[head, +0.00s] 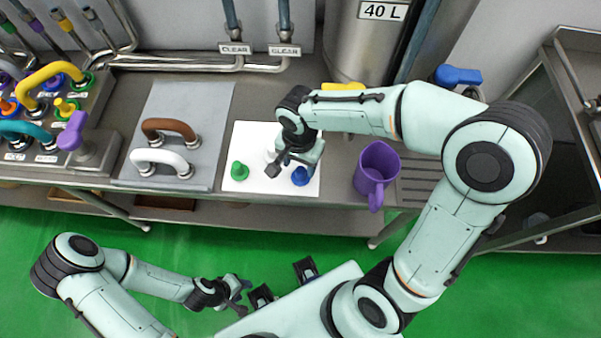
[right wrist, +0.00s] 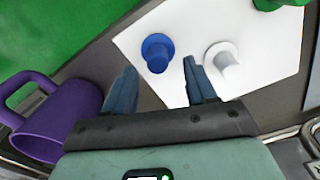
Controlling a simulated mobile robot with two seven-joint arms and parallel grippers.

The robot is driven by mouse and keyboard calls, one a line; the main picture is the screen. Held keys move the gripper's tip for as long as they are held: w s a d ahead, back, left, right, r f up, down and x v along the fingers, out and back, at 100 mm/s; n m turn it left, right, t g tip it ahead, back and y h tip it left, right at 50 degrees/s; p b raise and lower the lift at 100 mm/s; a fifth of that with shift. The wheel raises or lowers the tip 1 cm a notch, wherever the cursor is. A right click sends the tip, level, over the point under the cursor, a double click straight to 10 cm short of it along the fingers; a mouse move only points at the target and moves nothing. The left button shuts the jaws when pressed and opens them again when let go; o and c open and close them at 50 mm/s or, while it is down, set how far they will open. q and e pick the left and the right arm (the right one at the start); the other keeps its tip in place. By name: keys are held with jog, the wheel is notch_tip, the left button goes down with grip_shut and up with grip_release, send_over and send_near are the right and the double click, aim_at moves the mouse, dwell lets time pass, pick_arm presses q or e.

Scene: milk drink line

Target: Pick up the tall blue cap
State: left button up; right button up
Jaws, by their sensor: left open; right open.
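The tall blue cap (head: 300,176) stands upright on the white mat (head: 243,140), near its front right corner. In the right wrist view the blue cap (right wrist: 157,54) shows its round flange and post, just ahead of the gap between my fingertips. My right gripper (head: 286,171) is open and empty above the mat beside the cap; its fingers also show in the right wrist view (right wrist: 160,68). I cannot tell its exact height over the cap. My left gripper (head: 245,293) is open and empty over the green floor, in front of the bench.
A white cap (right wrist: 222,58) stands close to the blue one. A green cap (head: 239,171) stands at the mat's left. A purple jug (head: 376,170) stands right of the mat. Brown and white handles (head: 170,128) are on the grey plate to the left.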

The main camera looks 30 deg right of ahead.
aim_at(301, 169)
notch_tip(301, 169, down, 5)
jog(key=shift+d+r, duration=0.15)
jog(key=shift+r, duration=0.05)
pick_arm(q)
jog(key=shift+f, duration=0.1)
pick_arm(e)
jog(key=c, duration=0.9)
jog(key=shift+o, duration=0.2)
jog(key=shift+r, duration=0.1)
pick_arm(q)
jog(key=w+r+p, duration=0.2)
jog(key=r, duration=0.1)
pick_arm(e)
notch_tip(301, 169, up, 20)
